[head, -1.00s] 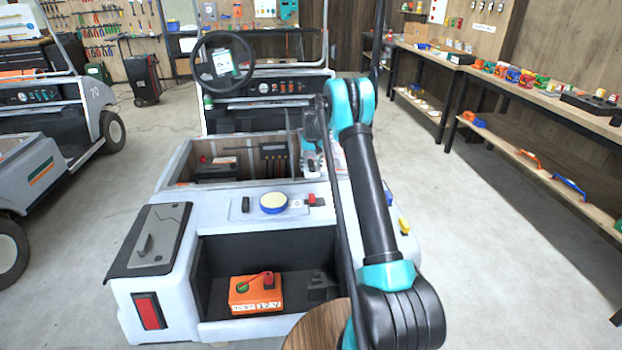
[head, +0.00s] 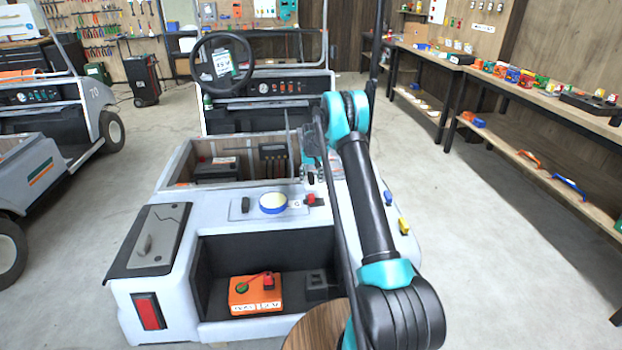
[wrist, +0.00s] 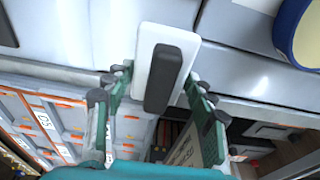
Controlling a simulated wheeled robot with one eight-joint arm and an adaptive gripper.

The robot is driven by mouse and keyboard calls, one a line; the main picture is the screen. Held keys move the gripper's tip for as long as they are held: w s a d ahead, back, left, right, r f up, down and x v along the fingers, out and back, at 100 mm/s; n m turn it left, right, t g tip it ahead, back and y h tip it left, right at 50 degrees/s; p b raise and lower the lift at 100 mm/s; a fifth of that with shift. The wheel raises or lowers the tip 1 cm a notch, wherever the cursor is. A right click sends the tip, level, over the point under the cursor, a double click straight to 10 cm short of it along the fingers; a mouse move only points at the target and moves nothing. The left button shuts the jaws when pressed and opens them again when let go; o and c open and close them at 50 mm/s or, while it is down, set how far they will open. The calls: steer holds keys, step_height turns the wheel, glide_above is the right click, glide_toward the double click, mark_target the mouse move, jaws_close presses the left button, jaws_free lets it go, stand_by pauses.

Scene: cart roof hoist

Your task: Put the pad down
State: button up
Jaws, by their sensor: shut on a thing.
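The pad (wrist: 146,60), a white plate with a dark grey bar on it, is between the two fingers of my gripper (wrist: 158,82) in the wrist view. The fingers are shut on it. In the head view my gripper (head: 311,172) is above the right side of the white cart (head: 337,215), behind the red switch. The pad is too small and covered there to make out clearly. Whether the pad touches the cart's surface cannot be told.
A blue-rimmed round roll with a cream top (head: 273,203) lies on the cart deck; it also shows in the wrist view (wrist: 287,28). A red switch (head: 311,199) is beside it. The open cart bay (head: 176,172) lies to the left. Blue (head: 388,197) and yellow (head: 404,226) pieces sit at the right edge.

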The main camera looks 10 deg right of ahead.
mark_target(311, 177)
steer(key=shift+f, duration=0.4)
steer(key=o, duration=1.2)
step_height(311, 177, up, 12)
steer(key=s, duration=0.2)
steer(key=s+d+r, duration=0.2)
steer(key=s+r, duration=0.6)
steer(key=s, duration=0.4)
steer(key=s+r+t, duration=0.1)
steer(key=s+r, duration=0.2)
steer(key=s, duration=1.1)
steer(key=s+d+f, duration=0.1)
steer(key=s+f, duration=0.2)
steer(key=s, duration=1.1)
steer(key=s+d+f+t, duration=0.1)
steer(key=s+f, duration=0.3)
steer(key=s, duration=1)
steer(key=shift+t, duration=0.3)
